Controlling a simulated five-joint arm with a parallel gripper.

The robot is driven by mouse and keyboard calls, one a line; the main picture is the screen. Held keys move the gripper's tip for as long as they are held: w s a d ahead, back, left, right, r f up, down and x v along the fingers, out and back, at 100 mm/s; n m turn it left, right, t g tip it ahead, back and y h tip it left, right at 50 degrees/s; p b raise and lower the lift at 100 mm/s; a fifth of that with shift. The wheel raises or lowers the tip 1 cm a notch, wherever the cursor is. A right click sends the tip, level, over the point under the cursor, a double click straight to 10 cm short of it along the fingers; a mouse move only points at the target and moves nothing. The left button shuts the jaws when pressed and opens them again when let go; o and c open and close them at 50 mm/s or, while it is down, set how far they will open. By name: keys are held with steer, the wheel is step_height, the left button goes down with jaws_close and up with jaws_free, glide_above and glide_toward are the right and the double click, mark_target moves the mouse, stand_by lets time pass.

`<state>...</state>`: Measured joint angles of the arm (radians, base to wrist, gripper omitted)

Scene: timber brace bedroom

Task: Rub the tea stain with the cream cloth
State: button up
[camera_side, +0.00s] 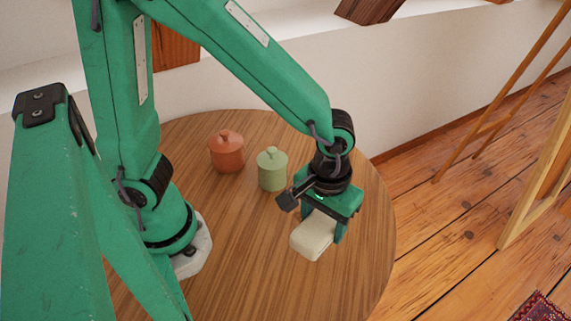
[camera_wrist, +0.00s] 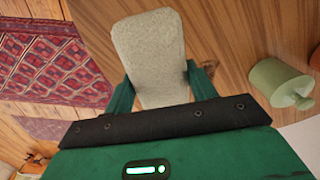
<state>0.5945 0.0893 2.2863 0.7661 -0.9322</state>
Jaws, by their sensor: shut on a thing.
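My gripper (camera_side: 322,225) is shut on the cream cloth (camera_side: 312,237), a pale block-shaped pad, near the right side of the round wooden table (camera_side: 240,260). In the wrist view the cloth (camera_wrist: 150,55) sits between the two green fingers (camera_wrist: 160,85) and sticks out beyond them. I cannot tell whether the cloth touches the table top.
A lidded green pot (camera_side: 272,170) stands just left of my gripper, and a lidded terracotta pot (camera_side: 227,152) stands farther left. The table's front middle is clear. Beyond its right edge are floorboards, a wooden easel-like frame (camera_side: 540,180) and a red patterned rug (camera_side: 540,307).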

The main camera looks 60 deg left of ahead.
steer(key=w+a+f+n, duration=0.1)
steer(key=w+a+n, duration=0.4)
steer(key=w+a, duration=0.2)
steer(key=shift+f, duration=0.15)
